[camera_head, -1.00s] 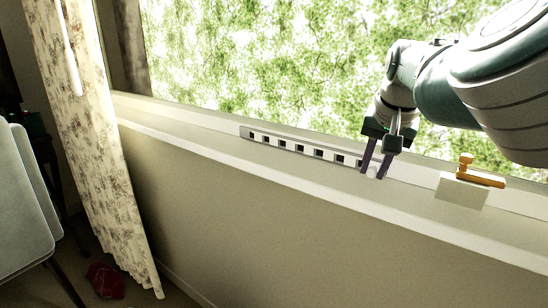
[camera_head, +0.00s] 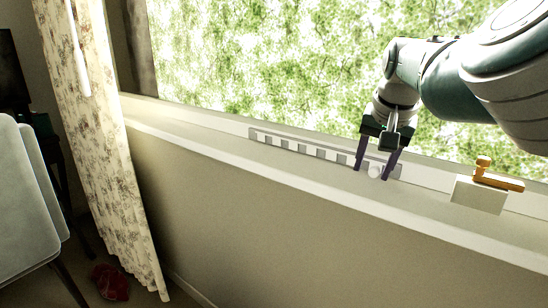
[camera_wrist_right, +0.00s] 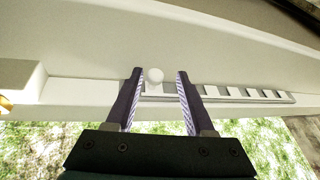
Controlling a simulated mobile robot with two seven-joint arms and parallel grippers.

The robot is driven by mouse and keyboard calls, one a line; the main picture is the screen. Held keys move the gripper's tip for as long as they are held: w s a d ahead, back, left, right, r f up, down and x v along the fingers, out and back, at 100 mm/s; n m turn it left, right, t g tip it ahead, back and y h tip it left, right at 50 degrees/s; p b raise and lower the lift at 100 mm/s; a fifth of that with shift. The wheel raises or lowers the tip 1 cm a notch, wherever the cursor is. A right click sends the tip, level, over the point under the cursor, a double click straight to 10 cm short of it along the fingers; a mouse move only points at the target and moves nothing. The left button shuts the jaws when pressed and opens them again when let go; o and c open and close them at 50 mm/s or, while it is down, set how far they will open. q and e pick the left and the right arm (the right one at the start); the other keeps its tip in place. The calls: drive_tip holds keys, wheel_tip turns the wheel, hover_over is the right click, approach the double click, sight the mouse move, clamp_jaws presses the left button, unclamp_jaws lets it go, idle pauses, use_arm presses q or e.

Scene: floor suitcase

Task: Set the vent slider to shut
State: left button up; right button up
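The vent (camera_head: 300,147) is a long grey strip with a row of square slots on the window ledge. Its slots look filled with light grey in the head view, with no dark openings. The wrist view also shows the vent strip (camera_wrist_right: 246,94), with pale squares along it. A round white knob (camera_head: 375,172) sits near the strip's right end. My right gripper (camera_head: 373,174) is open, its dark fingers on either side of the knob. In the wrist view the knob (camera_wrist_right: 155,75) lies between the fingertips, with gaps to both. My left gripper is not in view.
An orange latch handle (camera_head: 497,178) on a pale block (camera_head: 479,195) stands right of the vent. A floral curtain (camera_head: 100,130) hangs at the left, near a pale chair (camera_head: 25,200). A red item (camera_head: 110,282) lies on the floor.

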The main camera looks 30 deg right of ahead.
drive_tip(key=shift+s+r, duration=0.1)
drive_tip(key=shift+r, duration=0.2)
drive_tip(key=p+v, duration=0.4)
drive_tip(key=v, duration=0.5)
drive_tip(key=shift+s+r, duration=0.15)
